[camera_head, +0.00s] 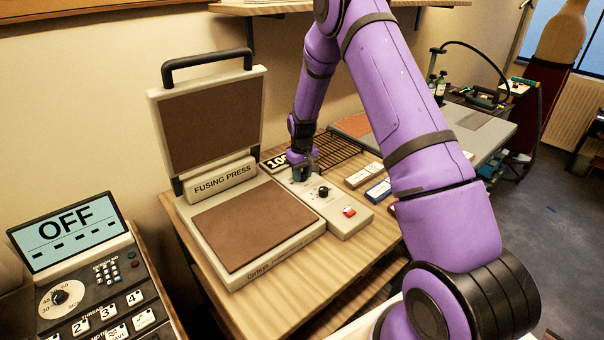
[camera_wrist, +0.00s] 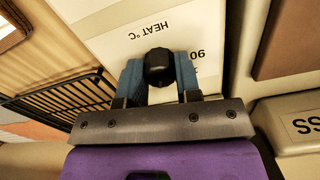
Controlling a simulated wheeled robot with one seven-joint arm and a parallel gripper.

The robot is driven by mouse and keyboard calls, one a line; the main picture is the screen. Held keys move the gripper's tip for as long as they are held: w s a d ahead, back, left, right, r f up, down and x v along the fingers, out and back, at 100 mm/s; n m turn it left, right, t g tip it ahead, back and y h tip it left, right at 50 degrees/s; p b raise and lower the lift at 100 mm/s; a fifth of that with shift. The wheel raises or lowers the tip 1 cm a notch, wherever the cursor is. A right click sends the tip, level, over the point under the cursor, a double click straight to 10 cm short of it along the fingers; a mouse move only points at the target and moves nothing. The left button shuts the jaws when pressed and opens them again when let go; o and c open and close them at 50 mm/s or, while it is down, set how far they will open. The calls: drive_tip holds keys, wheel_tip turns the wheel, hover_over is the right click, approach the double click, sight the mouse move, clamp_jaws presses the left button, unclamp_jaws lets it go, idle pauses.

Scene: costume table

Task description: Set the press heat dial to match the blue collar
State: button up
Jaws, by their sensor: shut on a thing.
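The fusing press (camera_head: 290,240) stands open on the wooden table, its brown-padded lid (camera_head: 212,120) raised. Its control panel (camera_head: 345,222) is on the right side. My gripper (camera_head: 303,174) is over the back of this panel. In the wrist view, my gripper (camera_wrist: 160,80) is shut on the black heat dial (camera_wrist: 159,67), one blue fingertip on each side. "HEAT °C" is printed beside it, upside down, with part of a number to the right. The dial's pointer setting cannot be read. A second black knob (camera_head: 323,191) sits in front of my gripper. I cannot make out a blue collar.
A red button (camera_head: 349,211) is at the panel's front. A small block with a blue label (camera_head: 378,190) and a pale one (camera_head: 362,176) lie right of the panel. A black wire rack (camera_head: 335,150) is behind. A machine with an "OFF" screen (camera_head: 68,232) stands left.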

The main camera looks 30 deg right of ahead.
drive_tip(key=m, duration=0.6)
drive_tip(key=shift+m, duration=0.3)
drive_tip(key=m, duration=0.5)
drive_tip(key=shift+m, duration=0.4)
drive_tip(key=o, duration=0.9)
wheel_tip(320, 180, up, 11)
drive_tip(key=shift+f, duration=0.1)
idle(0.4)
